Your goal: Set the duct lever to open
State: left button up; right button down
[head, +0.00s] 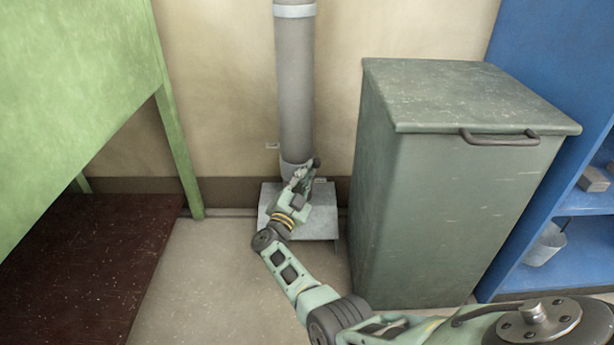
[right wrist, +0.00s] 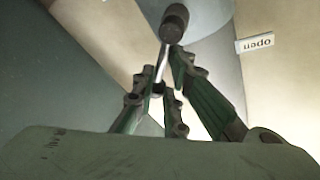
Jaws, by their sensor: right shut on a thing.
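The grey duct (head: 295,85) runs up the wall in the middle of the head view. Its lever has a dark knob (head: 316,163) and points to the right of the duct. In the right wrist view the knob (right wrist: 175,22) stands beyond my fingertips, and the thin bright rod (right wrist: 162,62) runs between the fingers. My right gripper (head: 303,178) is shut on the lever; it also shows in the right wrist view (right wrist: 166,82). An "open" label (right wrist: 254,43) shows upside down in that view, apart from the knob. My left gripper is out of view.
A green-grey bin (head: 430,200) with a handle stands close on the right, beside a blue shelf (head: 570,255). A green bench (head: 75,90) is on the left. A metal box (head: 325,222) sits under the duct. A small label (head: 272,146) is left of the duct.

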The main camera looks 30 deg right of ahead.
jog(key=shift+w+a+r+n+t, duration=0.15)
jog(key=shift+w+r+n+t, duration=0.2)
jog(key=shift+n, duration=0.45)
jog(key=shift+w+a+r+n+t, duration=0.1)
jog(key=shift+n+t, duration=0.35)
jog(key=shift+n, duration=0.35)
jog(key=shift+w+a+r+n+t, duration=0.15)
jog(key=shift+r+n+t, duration=0.2)
jog(key=shift+n, duration=0.45)
jog(key=shift+w+a+n+t+y+b, duration=0.15)
jog(key=shift+a+n+t+y, duration=0.2)
jog(key=shift+n, duration=0.45)
jog(key=shift+w+a+n+t+y+b, duration=0.1)
jog(key=shift+n+t, duration=0.4)
jog(key=shift+n, duration=0.3)
jog(key=shift+w+a+n+t+y+b, duration=0.15)
jog(key=shift+a+n+t+y, duration=0.2)
jog(key=shift+n, duration=0.45)
dwell(1.0)
jog(key=shift+d, duration=0.1)
dwell(1.3)
jog(key=c, duration=1.8)
grip_release()
jog(key=shift+f, duration=0.15)
jog(key=shift+o, duration=0.4)
jog(key=shift+f, duration=0.1)
